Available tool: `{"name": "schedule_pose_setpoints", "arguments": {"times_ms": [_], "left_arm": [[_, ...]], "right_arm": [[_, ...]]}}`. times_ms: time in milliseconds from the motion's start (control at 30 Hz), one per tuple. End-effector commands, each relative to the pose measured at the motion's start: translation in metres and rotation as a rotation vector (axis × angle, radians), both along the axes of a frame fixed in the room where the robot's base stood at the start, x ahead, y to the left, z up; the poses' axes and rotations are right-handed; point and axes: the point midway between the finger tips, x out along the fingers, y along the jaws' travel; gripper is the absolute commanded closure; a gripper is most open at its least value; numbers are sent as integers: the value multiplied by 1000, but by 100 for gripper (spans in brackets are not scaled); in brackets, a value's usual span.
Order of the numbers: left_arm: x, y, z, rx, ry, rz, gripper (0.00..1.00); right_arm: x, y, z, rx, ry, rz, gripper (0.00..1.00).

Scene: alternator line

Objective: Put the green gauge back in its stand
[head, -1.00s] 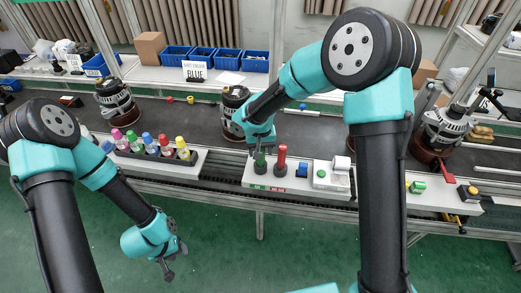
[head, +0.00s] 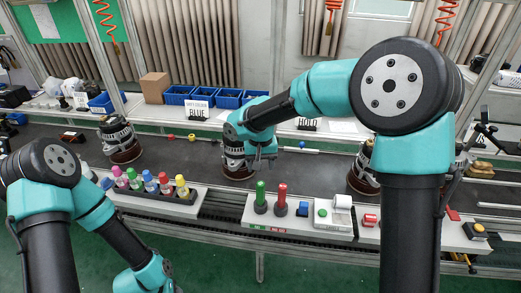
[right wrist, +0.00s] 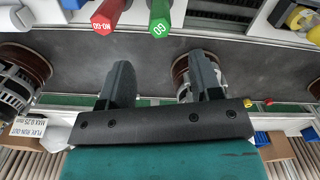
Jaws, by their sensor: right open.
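The green gauge (head: 261,195) stands upright in a dark holder on the white gauge board (head: 249,217), left of the red gauge (head: 281,199). In the right wrist view the green gauge (right wrist: 160,18) shows its GO end, beside the red NO-GO gauge (right wrist: 107,14). My right gripper (head: 262,160) is open and empty, apart from the green gauge and beyond it, over the belt near an alternator. Its spread fingers show in the right wrist view (right wrist: 163,80). My left gripper (head: 170,281) is at the bottom edge, partly cut off.
An alternator (head: 237,158) stands just behind my right gripper; another (head: 370,172) is partly hidden by my right arm. A rack of coloured-top bottles (head: 148,195) is to the left. Blue bins (head: 200,97) line the back shelf. The belt between alternators is clear.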

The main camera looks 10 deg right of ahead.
Motion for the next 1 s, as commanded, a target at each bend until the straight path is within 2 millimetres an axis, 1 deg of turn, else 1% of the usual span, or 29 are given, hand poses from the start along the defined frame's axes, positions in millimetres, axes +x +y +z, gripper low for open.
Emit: {"name": "schedule_pose_setpoints", "arguments": {"times_ms": [33, 200, 300, 400, 867, 967, 1000], "left_arm": [[0, 0, 0, 0, 0, 0, 57], [0, 0, 0, 0, 0, 0, 57], [0, 0, 0, 0, 0, 0, 57], [0, 0, 0, 0, 0, 0, 57], [0, 0, 0, 0, 0, 0, 57], [0, 0, 0, 0, 0, 0, 57], [0, 0, 0, 0, 0, 0, 57]], "right_arm": [[1, 0, 11, 2, -4, 0, 42], [0, 0, 40, 1, -3, -1, 42], [0, 0, 50, 1, -2, 0, 42], [0, 0, 56, 0, 1, 0, 42], [0, 0, 58, 0, 1, 0, 42], [0, 2, 53, 5, 1, 6, 42], [1, 4, 48, 12, -2, 13, 42]]}}
